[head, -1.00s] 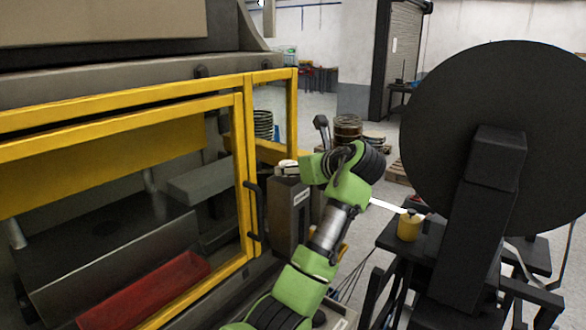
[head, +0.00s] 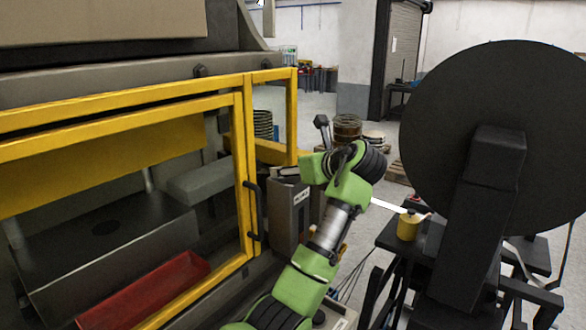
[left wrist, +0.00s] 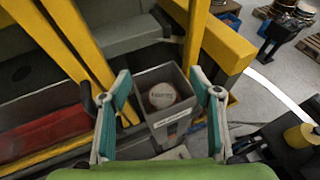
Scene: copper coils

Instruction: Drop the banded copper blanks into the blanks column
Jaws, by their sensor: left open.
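The blanks column (head: 288,215), a grey upright box with a small label, stands beside the yellow press frame. In the left wrist view the column (left wrist: 183,134) has an open square top. A round blank (left wrist: 163,96) with a pale, lettered face and a copper-coloured edge shows inside its mouth; how deep it lies I cannot tell. My left gripper (left wrist: 161,91) is open and empty, its teal-padded fingers apart on either side of the column's mouth. In the head view my green wrist is beside the column top, and the fingers are not clear. My right gripper is not in view.
The yellow press guard (head: 240,170) with a black handle stands close left of the column. A red tray (head: 150,292) lies inside the press. A large black reel (head: 470,110) and a yellow pot (head: 408,228) are at right. Copper coils (head: 347,127) stand behind.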

